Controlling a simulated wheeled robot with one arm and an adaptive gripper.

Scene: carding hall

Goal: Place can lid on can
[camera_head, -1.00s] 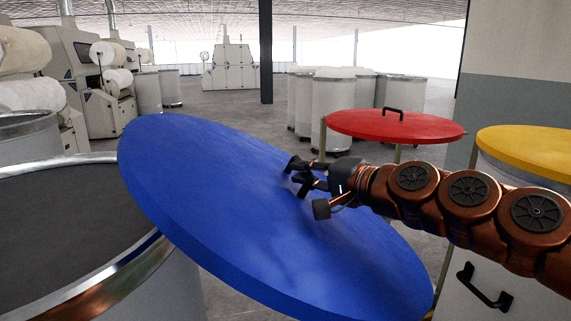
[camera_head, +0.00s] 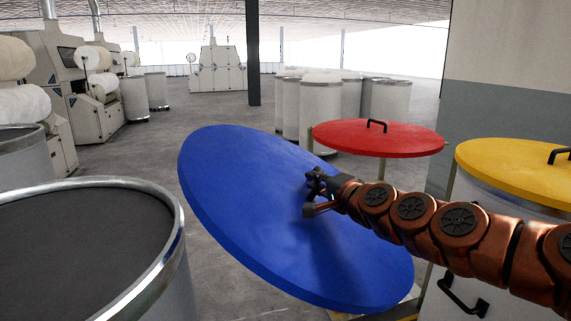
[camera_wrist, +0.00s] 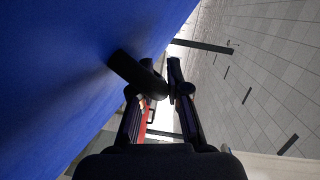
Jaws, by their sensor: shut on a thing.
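A large round blue lid (camera_head: 270,215) hangs steeply tilted in the middle of the head view, its left side high and its lower right side low. My gripper (camera_head: 317,190) is shut on the lid's dark handle (camera_wrist: 135,72), which shows between the fingers in the wrist view. The blue lid (camera_wrist: 60,70) fills the left of that view. A large metal can (camera_head: 175,265) with a shiny rim and dark open top stands at the front left. The lid is to the right of this can and appears apart from it.
A red lid (camera_head: 345,137) with a black handle rests on a stand, and a yellow lid (camera_head: 500,165) lies at the right near a grey wall (camera_head: 505,110). Another can (camera_head: 25,165) stands at the left edge. White cans (camera_head: 320,105) group farther back. Open floor (camera_head: 200,150) lies between.

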